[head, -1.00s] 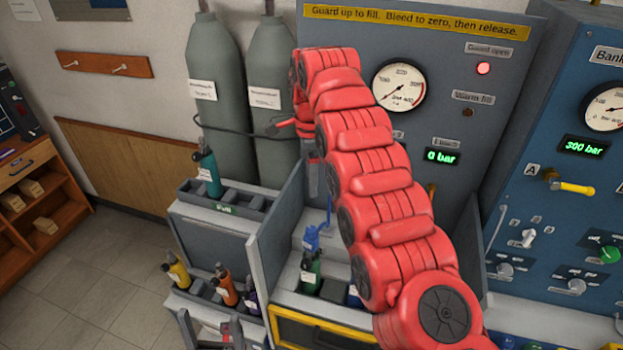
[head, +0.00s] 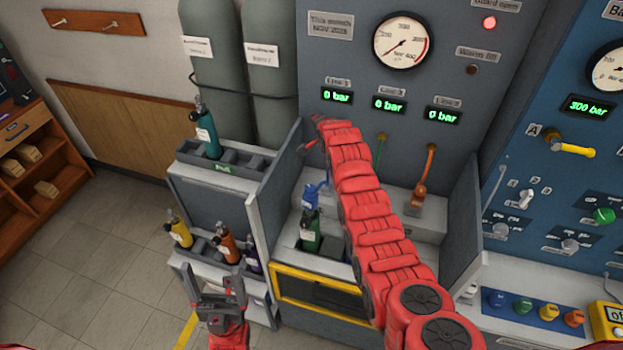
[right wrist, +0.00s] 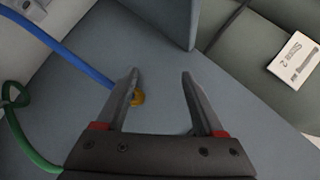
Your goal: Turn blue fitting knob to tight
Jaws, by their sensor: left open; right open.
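The blue fitting (head: 314,194) sits on top of a green bottle (head: 310,232) in the bay of the grey bench, with a blue hose (right wrist: 62,48) near it. I cannot make out its knob or how tight it is. My right arm reaches across the bay; its gripper is mostly hidden in the head view, above and behind the fitting. In the right wrist view the right gripper (right wrist: 160,74) is open and empty, facing a grey wall. My left gripper (head: 215,285) is open and empty at the lower left, in front of the small bottle rack.
The bay's grey side walls stand left and right of my right arm. An orange fitting (head: 418,195) hangs at right. Tall cylinders (head: 213,75) stand behind left. A rack holds a teal bottle (head: 207,130); yellow (head: 178,230) and orange (head: 226,243) bottles stand lower. A yellow-framed guard (head: 318,290) is in front.

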